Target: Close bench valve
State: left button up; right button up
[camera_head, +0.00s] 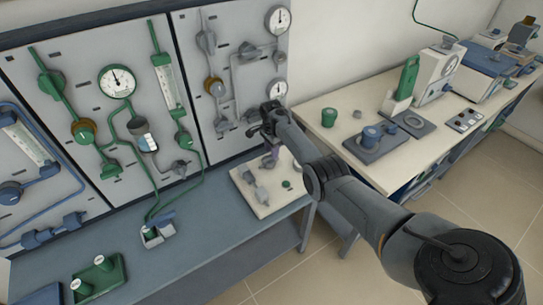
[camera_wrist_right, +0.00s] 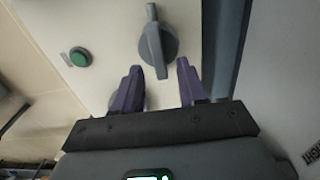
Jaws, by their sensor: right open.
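A pale panel (camera_head: 275,204) lies on the blue-grey bench and carries grey valve fittings (camera_head: 262,192) and a green button (camera_head: 287,184). In the right wrist view, a grey valve knob (camera_wrist_right: 157,45) with a raised handle stands on the panel, with the green button (camera_wrist_right: 80,57) to its left. My right gripper (camera_head: 272,155) is above the back of the panel. In the wrist view its two purple fingers (camera_wrist_right: 158,75) are apart and empty, just below the knob. Another grey rounded part is mostly hidden behind the left finger. My left gripper is not in view.
Upright panels with gauges (camera_head: 117,81), pipes and valves stand behind the bench (camera_head: 215,240). A green tray (camera_head: 98,280) sits at front left.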

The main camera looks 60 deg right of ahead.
jog(key=shift+f+b, duration=0.3)
jog(key=shift+f, duration=0.7)
jog(key=shift+c, duration=0.4)
grip_shut()
